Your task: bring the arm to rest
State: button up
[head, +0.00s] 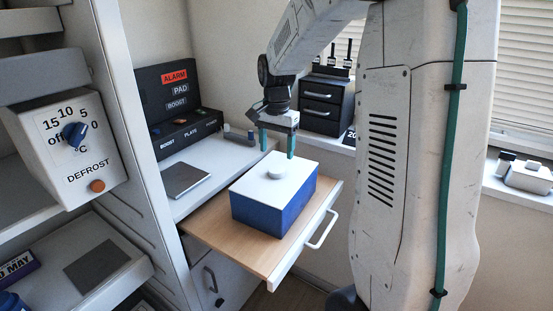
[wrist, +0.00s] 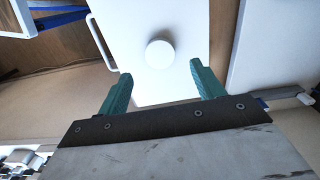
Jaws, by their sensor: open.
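My gripper (head: 277,143) hangs from the arm with its two green fingers pointing down, open and empty. It is above the far side of a blue box (head: 272,205) with a white lid (head: 258,182) and a round white knob (head: 277,171). The box stands on a wooden pull-out board (head: 214,236). In the wrist view the open fingers (wrist: 155,85) are apart, with the white knob (wrist: 159,53) beyond them and nothing between them. I cannot tell the exact height of the fingers above the lid.
A defrost dial unit (head: 72,140) is at the left. A black alarm panel (head: 170,90) stands at the back of the counter, with a grey plate (head: 185,180) in front. The white handle (head: 322,230) sticks out at the board's front. A black drawer unit (head: 325,104) stands behind my arm.

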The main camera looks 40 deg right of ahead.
jog(key=shift+r, duration=0.65)
jog(key=shift+n, duration=0.3)
jog(key=s+n, duration=0.1)
jog(key=s+a, duration=0.1)
jog(key=s+f+n+g, duration=0.1)
jog(key=s, duration=0.1)
jog(key=shift+a+n, duration=0.3)
jog(key=shift+a, duration=0.1)
jog(key=s+a+r+n+t, duration=0.1)
jog(key=s+a+n, duration=0.4)
jog(key=s, duration=0.6)
jog(key=s+a+r+n+t, duration=0.1)
jog(key=s+a+r+n, duration=0.3)
jog(key=s+a, duration=0.6)
jog(key=shift+s+r+n, duration=0.15)
jog(key=shift+s+n, duration=0.45)
jog(key=shift+s, duration=0.5)
